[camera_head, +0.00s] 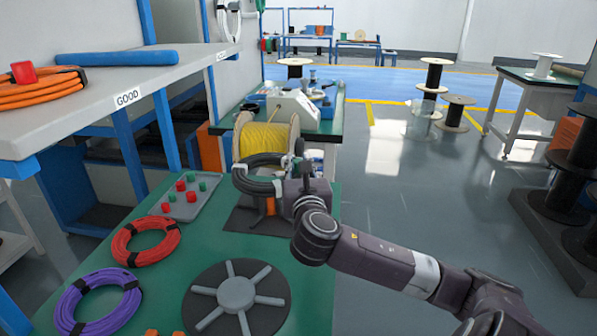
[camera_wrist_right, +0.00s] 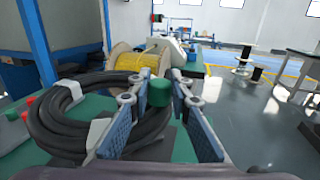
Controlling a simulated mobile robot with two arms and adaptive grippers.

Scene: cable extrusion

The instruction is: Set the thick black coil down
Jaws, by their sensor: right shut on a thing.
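The thick black coil (camera_head: 259,185) has pale ties around it and shows above the green table at its far end, in front of the yellow spool. In the wrist view the coil (camera_wrist_right: 45,122) fills the left side, and its near right part passes between the fingers. My right gripper (camera_head: 291,167) is shut on the coil's right side; its two blue-padded fingers (camera_wrist_right: 158,100) show in the wrist view. I cannot tell whether the coil's underside touches the surface below. My left gripper is not in view.
The green table (camera_head: 190,255) holds a red coil (camera_head: 146,241), a purple coil (camera_head: 98,302), a dark spoked disc (camera_head: 237,297) and a grey tray (camera_head: 205,205) of red and green pieces. A yellow spool (camera_head: 265,137) stands behind. A grey shelf (camera_head: 140,85) marked GOOD lies left.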

